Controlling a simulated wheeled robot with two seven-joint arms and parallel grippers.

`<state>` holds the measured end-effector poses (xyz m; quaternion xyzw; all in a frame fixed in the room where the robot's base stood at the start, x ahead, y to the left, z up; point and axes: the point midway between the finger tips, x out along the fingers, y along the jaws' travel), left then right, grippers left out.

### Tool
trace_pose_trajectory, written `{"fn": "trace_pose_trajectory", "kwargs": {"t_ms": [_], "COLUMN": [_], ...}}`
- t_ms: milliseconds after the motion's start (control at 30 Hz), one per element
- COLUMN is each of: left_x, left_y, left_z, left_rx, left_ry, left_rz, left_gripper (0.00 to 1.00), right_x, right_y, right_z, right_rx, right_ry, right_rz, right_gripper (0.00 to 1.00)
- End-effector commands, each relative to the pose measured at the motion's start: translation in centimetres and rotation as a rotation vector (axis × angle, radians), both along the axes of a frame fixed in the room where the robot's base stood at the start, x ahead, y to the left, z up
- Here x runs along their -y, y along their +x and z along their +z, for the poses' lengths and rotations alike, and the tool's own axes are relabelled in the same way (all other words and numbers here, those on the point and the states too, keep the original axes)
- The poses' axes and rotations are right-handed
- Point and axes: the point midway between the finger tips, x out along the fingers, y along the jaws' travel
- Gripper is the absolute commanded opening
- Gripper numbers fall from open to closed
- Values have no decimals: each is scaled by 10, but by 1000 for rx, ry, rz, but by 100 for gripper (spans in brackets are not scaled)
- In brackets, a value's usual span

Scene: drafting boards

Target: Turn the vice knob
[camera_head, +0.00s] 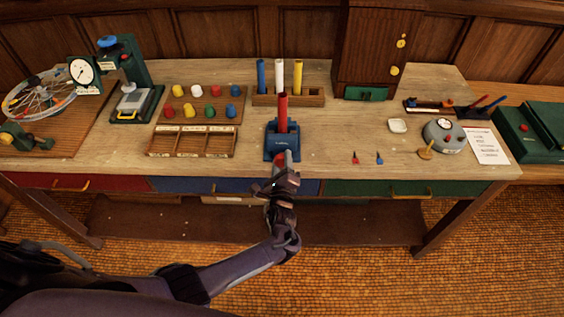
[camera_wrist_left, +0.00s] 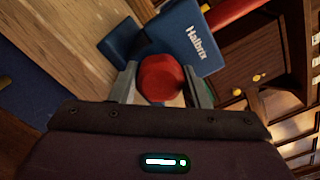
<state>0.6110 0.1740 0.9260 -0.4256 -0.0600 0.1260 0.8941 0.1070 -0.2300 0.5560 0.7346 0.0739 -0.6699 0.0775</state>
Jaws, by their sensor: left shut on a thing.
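The blue vice (camera_head: 282,146) stands near the front edge of the table, with a red rod (camera_head: 283,110) upright in it. The left wrist view shows the vice's blue body (camera_wrist_left: 190,38) with white lettering and part of the red rod (camera_wrist_left: 232,10). The round red vice knob (camera_wrist_left: 160,76) faces the left wrist camera. My left gripper (camera_head: 284,160) reaches in from the front, and in the wrist view its two fingers (camera_wrist_left: 162,84) are shut on the knob, one on each side. In the head view the gripper mostly hides the knob. My right gripper is not in view.
A rack (camera_head: 262,100) with blue, white and yellow rods stands behind the vice. A peg board (camera_head: 198,108) and a sectioned tray (camera_head: 165,152) lie to the left. Small red and blue pieces (camera_head: 355,158) lie to the right. Drawers (camera_head: 200,187) run below the tabletop.

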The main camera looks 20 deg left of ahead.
Motion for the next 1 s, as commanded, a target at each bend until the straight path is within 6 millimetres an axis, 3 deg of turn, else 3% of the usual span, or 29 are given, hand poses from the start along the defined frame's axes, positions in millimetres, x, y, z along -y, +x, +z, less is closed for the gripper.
{"fn": "trace_pose_trajectory", "kwargs": {"t_ms": [100, 433, 800, 1000], "left_x": [-1, 1, 17, 21], "left_y": [0, -6, -61, -75], "left_z": [0, -1, -2, -1], "left_rx": [0, -1, -2, -1], "left_ry": [0, 0, -2, 0], "left_rz": [1, 0, 0, 1], "left_gripper": [51, 51, 51, 51], "right_x": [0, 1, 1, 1], "right_y": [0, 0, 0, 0], "right_z": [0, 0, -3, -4], "right_rx": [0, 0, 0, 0], "right_ry": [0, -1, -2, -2], "right_rz": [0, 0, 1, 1], "right_gripper": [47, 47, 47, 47]}}
